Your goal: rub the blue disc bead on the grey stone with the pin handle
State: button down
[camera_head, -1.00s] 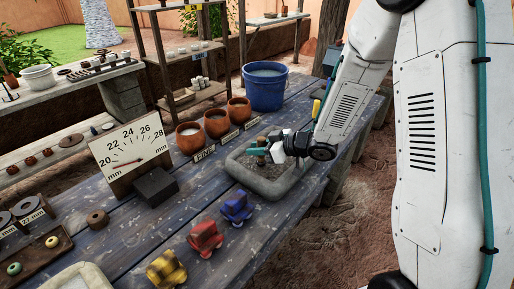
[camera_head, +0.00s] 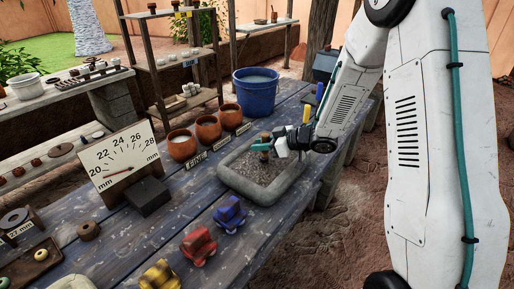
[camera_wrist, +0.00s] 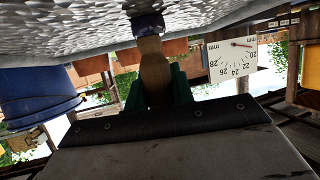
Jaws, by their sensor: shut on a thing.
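My gripper (camera_head: 273,147) is shut on the wooden pin handle (camera_wrist: 153,70), which stands between the green fingers in the wrist view. The blue disc bead (camera_wrist: 148,24) is at the handle's far end and appears to meet the grey stone (camera_wrist: 60,22); that view is upside down. In the head view the grey stone (camera_head: 237,180) is a shallow, round-cornered block with a rough grey hollow, and my gripper is over its far part. The bead is too small to make out clearly there.
A blue bucket (camera_head: 255,95) and several clay pots (camera_head: 208,129) stand behind the stone. A dial gauge (camera_head: 118,158) with a dark block is to the left. Blue, red and yellow toy-like blocks (camera_head: 229,214) lie in front. The table's right edge is close to the stone.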

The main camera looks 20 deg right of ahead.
jog(key=shift+w+d+f, duration=0.1)
jog(key=shift+w+d, duration=0.35)
jog(key=shift+d, duration=0.2)
jog(key=shift+w+d, duration=0.45)
jog(key=shift+d, duration=0.2)
jog(key=shift+w+d, duration=0.85)
jog(key=shift+d, duration=0.3)
jog(key=shift+w+d, duration=0.85)
jog(key=shift+d, duration=0.25)
jog(key=shift+s+a, duration=1.5)
jog(key=shift+a, duration=0.55)
jog(key=shift+s+a, duration=1.5)
jog(key=shift+a, duration=0.6)
jog(key=shift+s+a, duration=1.5)
jog(key=shift+a, duration=0.55)
jog(key=shift+w+d, duration=1.45)
jog(key=shift+d, duration=0.55)
jog(key=shift+w+d, duration=1.5)
jog(key=shift+d, duration=0.55)
jog(key=shift+w+d, duration=1.45)
jog(key=shift+d, duration=0.55)
jog(key=shift+s+a, duration=0.75)
jog(key=shift+a, duration=0.3)
jog(key=shift+s+a, duration=0.8)
jog(key=shift+a, duration=0.25)
jog(key=shift+s+a, duration=0.75)
jog(key=shift+a, duration=0.3)
